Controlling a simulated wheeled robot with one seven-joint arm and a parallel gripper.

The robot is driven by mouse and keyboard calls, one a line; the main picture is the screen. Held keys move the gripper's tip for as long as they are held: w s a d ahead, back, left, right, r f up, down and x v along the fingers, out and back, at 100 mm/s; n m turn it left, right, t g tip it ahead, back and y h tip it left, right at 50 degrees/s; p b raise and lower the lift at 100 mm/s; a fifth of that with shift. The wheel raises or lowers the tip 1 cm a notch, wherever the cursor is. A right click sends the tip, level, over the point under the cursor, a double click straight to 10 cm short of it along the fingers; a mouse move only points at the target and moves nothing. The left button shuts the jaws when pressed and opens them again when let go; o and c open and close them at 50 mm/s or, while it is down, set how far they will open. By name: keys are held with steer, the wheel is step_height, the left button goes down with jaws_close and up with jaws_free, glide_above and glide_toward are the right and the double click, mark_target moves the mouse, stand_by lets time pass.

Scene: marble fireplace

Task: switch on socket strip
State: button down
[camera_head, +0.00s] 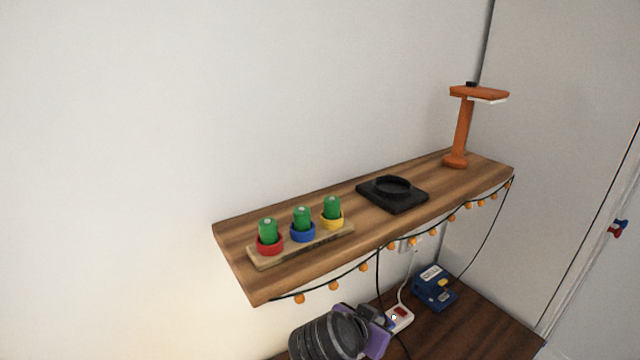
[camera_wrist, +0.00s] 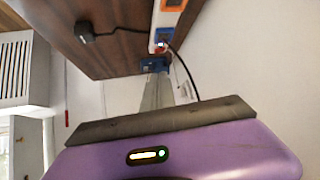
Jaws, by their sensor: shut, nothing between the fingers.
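The white socket strip (camera_head: 399,322) lies on the dark wooden surface below the shelf, with a red switch (camera_head: 400,311) showing on it. In the wrist view the strip (camera_wrist: 156,34) runs down from the top edge, with coloured sockets and a red spot near its lower end. My gripper (camera_wrist: 155,66) is shut and empty, its tips close to that end of the strip. I cannot tell whether they touch it. In the head view my purple and black wrist partly hides the strip, and the fingertips are hard to make out.
A wooden shelf (camera_head: 345,235) with hanging string lights overhangs the strip. A blue box (camera_head: 434,289) stands right of the strip. Cables run nearby; a black plug (camera_wrist: 84,31) lies on the wood.

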steer(key=s+a+n+t+y, duration=0.2)
steer(key=s+n+t+y, duration=0.7)
steer(key=s, duration=0.5)
steer(key=s+d+r+h, duration=0.1)
steer(key=s+d, duration=0.2)
steer(key=s, duration=0.7)
steer(key=s+d+r+g+h, duration=0.1)
steer(key=s+d, duration=0.3)
steer(key=s, duration=0.6)
steer(key=s+d+r+m+g+h, duration=0.1)
steer(key=s+d+r, duration=0.1)
steer(key=s, duration=0.8)
steer(key=shift+s+d+b, duration=0.15)
steer(key=shift+d+b, duration=0.2)
steer(key=shift+d, duration=0.4)
